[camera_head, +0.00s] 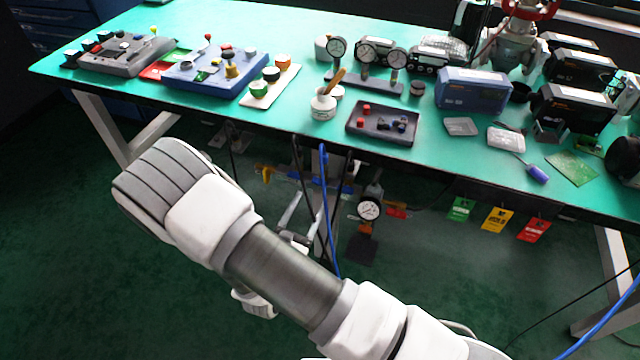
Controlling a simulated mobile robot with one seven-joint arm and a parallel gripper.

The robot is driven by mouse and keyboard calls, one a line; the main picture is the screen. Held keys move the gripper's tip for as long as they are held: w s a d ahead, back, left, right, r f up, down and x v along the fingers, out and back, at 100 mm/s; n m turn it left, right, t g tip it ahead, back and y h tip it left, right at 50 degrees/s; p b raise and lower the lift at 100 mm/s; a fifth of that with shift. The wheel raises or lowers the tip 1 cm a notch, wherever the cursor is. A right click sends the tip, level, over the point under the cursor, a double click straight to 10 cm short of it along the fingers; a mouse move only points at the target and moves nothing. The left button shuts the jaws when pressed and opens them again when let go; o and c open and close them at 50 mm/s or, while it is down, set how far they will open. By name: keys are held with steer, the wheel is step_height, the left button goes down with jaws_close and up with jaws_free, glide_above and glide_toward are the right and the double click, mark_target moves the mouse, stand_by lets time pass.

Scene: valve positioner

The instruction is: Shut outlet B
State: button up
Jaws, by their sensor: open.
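No label reading outlet B is legible in the head view. Under the front edge of the bench, in shadow, hang hoses and small fittings: a yellow handle-like part (266,175), a blue hose (325,190) and a round white-faced gauge (369,208). I cannot tell which of these belongs to outlet B or how any valve there is set. My arm (285,280) crosses the lower middle and hides part of the area below the bench. My gripper's fingers are not visible; the white and striped end of the arm at the left shows no jaws.
The green bench (300,135) carries a grey control box (125,55), a blue control box (215,75), a dark tray (382,124), a row of gauges and a blue case (473,92). Green, yellow and red tags hang at the front right. A bench leg (103,128) stands left.

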mark_target(319, 184)
steer(key=b+x, duration=0.1)
steer(key=x, duration=0.7)
steer(key=shift+c, duration=0.3)
